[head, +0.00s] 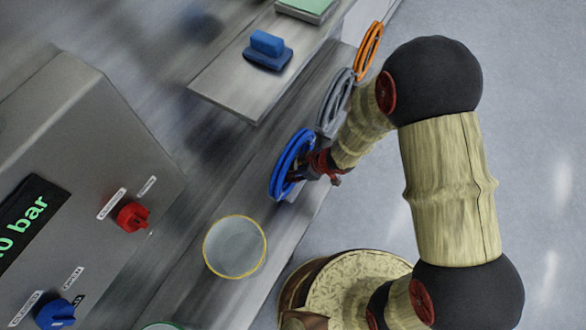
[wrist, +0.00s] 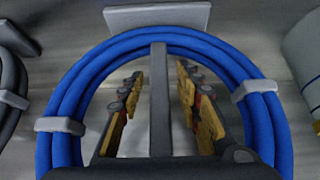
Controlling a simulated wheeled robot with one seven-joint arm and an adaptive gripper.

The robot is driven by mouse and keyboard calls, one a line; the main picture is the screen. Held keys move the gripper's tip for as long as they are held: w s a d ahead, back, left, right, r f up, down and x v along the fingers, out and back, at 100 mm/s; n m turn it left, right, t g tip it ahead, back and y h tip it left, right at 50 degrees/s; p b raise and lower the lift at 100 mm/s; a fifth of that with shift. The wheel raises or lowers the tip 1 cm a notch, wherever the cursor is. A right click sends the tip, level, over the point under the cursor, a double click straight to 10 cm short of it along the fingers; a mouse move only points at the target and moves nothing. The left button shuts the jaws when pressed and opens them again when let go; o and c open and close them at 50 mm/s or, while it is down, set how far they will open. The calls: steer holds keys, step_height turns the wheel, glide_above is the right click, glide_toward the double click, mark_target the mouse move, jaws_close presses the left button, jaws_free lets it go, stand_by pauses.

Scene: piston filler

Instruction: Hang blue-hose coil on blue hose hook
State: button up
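The blue-hose coil (head: 279,172) is on the side of the grey bench in the head view, next to my gripper (head: 305,171). In the wrist view the coil (wrist: 98,68) arches around my gripper (wrist: 160,85), with light-grey straps on its left and right. The two fingers are apart inside the ring, one on each side of a grey upright bar (wrist: 159,100), with gaps to it. A grey plate (wrist: 158,15) shows behind the top of the coil. I cannot tell for sure whether the plate or bar is the blue hose hook.
A grey coil (head: 335,100) and an orange coil (head: 369,45) hang farther along the bench edge. A yellow-rimmed round container (head: 235,247) stands nearer. A control box with a red knob (head: 132,217) and a blue knob (head: 55,314) is at left. The floor at right is clear.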

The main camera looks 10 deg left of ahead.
steer(key=shift+f+b, duration=0.1)
steer(key=shift+b, duration=0.2)
steer(key=p+v, duration=0.4)
steer(key=v, duration=0.4)
steer(key=shift+s, duration=0.25)
